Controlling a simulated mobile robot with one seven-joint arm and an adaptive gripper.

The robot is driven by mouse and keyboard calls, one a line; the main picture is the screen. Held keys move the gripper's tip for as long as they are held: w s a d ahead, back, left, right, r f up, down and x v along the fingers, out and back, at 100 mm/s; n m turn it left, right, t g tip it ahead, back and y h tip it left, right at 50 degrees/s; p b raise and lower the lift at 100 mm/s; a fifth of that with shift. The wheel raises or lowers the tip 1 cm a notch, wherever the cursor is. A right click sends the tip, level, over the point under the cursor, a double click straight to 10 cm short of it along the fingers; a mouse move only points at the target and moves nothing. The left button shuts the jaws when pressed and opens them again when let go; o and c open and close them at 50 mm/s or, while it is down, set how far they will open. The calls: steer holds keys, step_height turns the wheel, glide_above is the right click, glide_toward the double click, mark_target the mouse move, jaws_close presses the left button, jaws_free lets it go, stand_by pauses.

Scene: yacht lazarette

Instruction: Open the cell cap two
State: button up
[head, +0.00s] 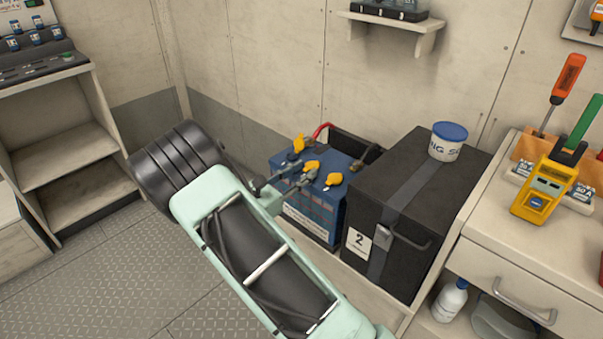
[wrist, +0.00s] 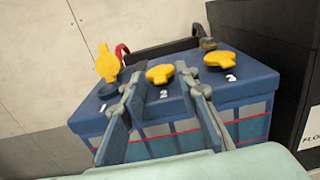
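The blue battery (head: 318,215) has three yellow caps on its top, numbered 1, 2 and 3 in the wrist view. Cap two (wrist: 160,73) lies flat in the middle; it also shows in the head view (head: 311,167). Cap one (wrist: 108,64) stands tilted up at the left. Cap three (wrist: 220,60) lies flat at the right. My gripper (wrist: 168,82) is open and empty, pointing at the battery. In the wrist view its two fingers appear on either side of cap two, with the number 2 between them. Whether they touch anything is unclear.
A black case (head: 405,195) marked 2 stands right beside the battery, with a white tub (head: 448,142) on top. A red cable (head: 321,131) and a dark terminal (wrist: 207,44) are at the battery's back. The wall (head: 260,60) is close behind.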

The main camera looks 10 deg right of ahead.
jaws_close()
steer(key=shift+r, duration=0.1)
